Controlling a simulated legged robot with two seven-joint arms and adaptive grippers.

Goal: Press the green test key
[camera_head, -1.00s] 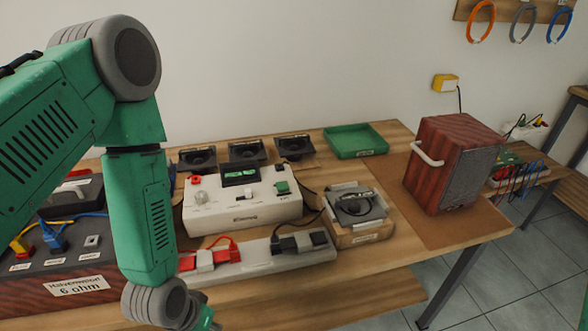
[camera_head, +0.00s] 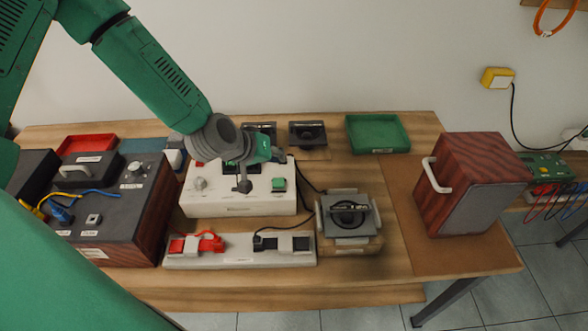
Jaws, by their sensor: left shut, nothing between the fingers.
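The green test key (camera_head: 278,184) sits on the right part of the sloped top of a white tester box (camera_head: 238,210). My left arm comes in from the upper left. My left gripper (camera_head: 244,186) is shut and empty, pointing down over the middle of the tester, left of the green key. I cannot tell whether its tip touches the tester's top. The wrist and gripper hide most of the tester's display (camera_head: 229,167). A pale knob (camera_head: 200,184) shows at the tester's left. My right gripper is not in view.
A terminal strip (camera_head: 240,259) with red and black clamps lies in front of the tester. A speaker driver in a fixture (camera_head: 347,216) stands to the right, before a wooden speaker cabinet (camera_head: 470,185). A dark wood-sided unit (camera_head: 120,205) is at left; a green tray (camera_head: 377,134) is behind.

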